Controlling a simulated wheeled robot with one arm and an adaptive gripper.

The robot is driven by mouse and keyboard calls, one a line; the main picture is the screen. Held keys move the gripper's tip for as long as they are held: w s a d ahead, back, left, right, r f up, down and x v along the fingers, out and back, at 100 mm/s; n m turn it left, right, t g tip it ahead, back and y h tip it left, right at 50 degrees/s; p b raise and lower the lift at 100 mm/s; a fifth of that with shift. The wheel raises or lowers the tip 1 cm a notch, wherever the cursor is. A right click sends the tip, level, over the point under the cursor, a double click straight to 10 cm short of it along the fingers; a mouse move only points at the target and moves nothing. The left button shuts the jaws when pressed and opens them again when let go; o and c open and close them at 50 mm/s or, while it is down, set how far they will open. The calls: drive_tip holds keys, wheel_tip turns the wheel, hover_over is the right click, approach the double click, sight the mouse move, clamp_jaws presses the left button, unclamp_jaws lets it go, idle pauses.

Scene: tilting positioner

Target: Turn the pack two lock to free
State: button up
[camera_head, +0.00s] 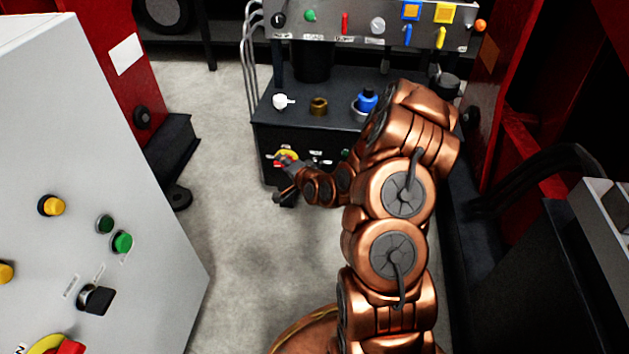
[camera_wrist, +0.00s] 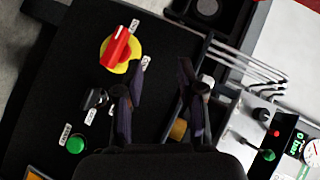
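The front of the dark cabinet carries a red rotary handle on a yellow round plate (camera_head: 287,156). The same red and yellow switch shows in the wrist view (camera_wrist: 117,49). Beside it are a black knob (camera_wrist: 95,98) and a green button (camera_wrist: 75,145), each with a small white label. The labels are too small to read, so I cannot tell which control is the pack two lock. My gripper (camera_wrist: 160,72) has its two fingers apart with nothing between them. The red switch lies left of the fingers in the wrist view. In the head view my gripper (camera_head: 286,184) is close to the cabinet front.
The cabinet top (camera_head: 284,120) bears a white valve (camera_head: 282,102), a brass fitting (camera_head: 319,106) and a blue knob (camera_head: 367,100). A panel of switches (camera_head: 380,30) stands above. A grey console (camera_head: 100,200) is at left. Red frames flank both sides; floor (camera_head: 240,260) is clear.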

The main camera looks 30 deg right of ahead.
drive_tip(key=s+d+f+m+t+h+b, duration=0.35)
drive_tip(key=d+f+m+h+b, duration=0.25)
drive_tip(key=d+f+m+b, duration=0.35)
drive_tip(key=shift+n+g, duration=0.25)
drive_tip(key=shift+n, duration=0.7)
drive_tip(key=shift+w+d+f+b, duration=0.3)
drive_tip(key=shift+w+d, duration=0.25)
drive_tip(key=shift+w, duration=0.65)
drive_tip(key=shift+w+d+f+b, duration=0.3)
drive_tip(key=shift+w+d, duration=0.3)
drive_tip(key=shift+w, duration=0.6)
drive_tip(key=shift+w+d+f+b, duration=0.3)
drive_tip(key=shift+w+d, duration=0.25)
drive_tip(key=shift+w, duration=0.65)
drive_tip(key=shift+c, duration=0.3)
clamp_jaws()
